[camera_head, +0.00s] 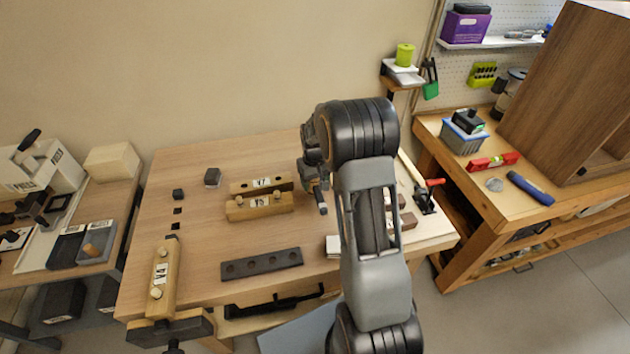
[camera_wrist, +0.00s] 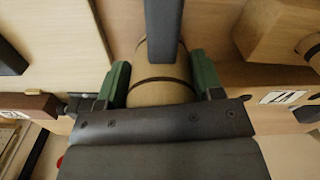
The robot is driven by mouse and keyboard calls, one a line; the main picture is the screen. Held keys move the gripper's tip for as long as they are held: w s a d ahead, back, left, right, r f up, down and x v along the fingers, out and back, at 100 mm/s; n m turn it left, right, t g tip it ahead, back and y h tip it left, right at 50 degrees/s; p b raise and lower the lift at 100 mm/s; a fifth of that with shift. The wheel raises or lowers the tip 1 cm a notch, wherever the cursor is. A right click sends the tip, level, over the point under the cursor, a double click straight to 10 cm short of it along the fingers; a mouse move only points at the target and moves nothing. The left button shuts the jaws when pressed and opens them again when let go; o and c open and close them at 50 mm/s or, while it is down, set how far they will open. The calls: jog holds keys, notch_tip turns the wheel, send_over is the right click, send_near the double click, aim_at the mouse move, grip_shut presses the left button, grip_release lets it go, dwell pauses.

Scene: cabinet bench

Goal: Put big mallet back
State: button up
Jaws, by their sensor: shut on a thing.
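My gripper (camera_wrist: 159,68) has its two green fingers on either side of a round, pale wooden piece with dark bands, which looks like the big mallet (camera_wrist: 160,92). The fingers are shut on it. A dark grey bar crosses in front of its upper part in the wrist view, and the rest of it is hidden. In the head view my gripper (camera_head: 316,188) is partly visible over the bench (camera_head: 200,222), beside the wooden blocks. I cannot make out the mallet there, as my arm covers that area.
Two wooden blocks (camera_head: 260,206) lie left of my gripper. A dark bar with holes (camera_head: 261,264) lies nearer the front. A wooden vise jaw (camera_head: 163,280) is at the front left. A red-handled clamp (camera_head: 427,197) stands at the right.

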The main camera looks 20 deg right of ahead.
jog(key=o, duration=1.3)
jog(key=shift+o, duration=0.7)
jog(key=shift+r, duration=0.15)
jog(key=shift+r+p, duration=2.4)
jog(key=shift+r, duration=1)
jog(key=s, duration=0.2)
jog(key=s+a+m, duration=0.1)
jog(key=shift+s+f+g, duration=0.3)
jog(key=shift+f+g, duration=0.05)
jog(key=shift+g, duration=0.05)
jog(key=s+a+r+t, duration=0.2)
jog(key=s+a+r, duration=0.2)
jog(key=s+r, duration=0.4)
jog(key=s+a+r+n+t, duration=0.1)
jog(key=s+a+r+t, duration=0.2)
jog(key=s+a+r, duration=0.2)
jog(key=s+r, duration=0.3)
jog(key=s, duration=0.1)
jog(key=shift+s+a+r, duration=0.25)
jog(key=shift+s+r, duration=0.15)
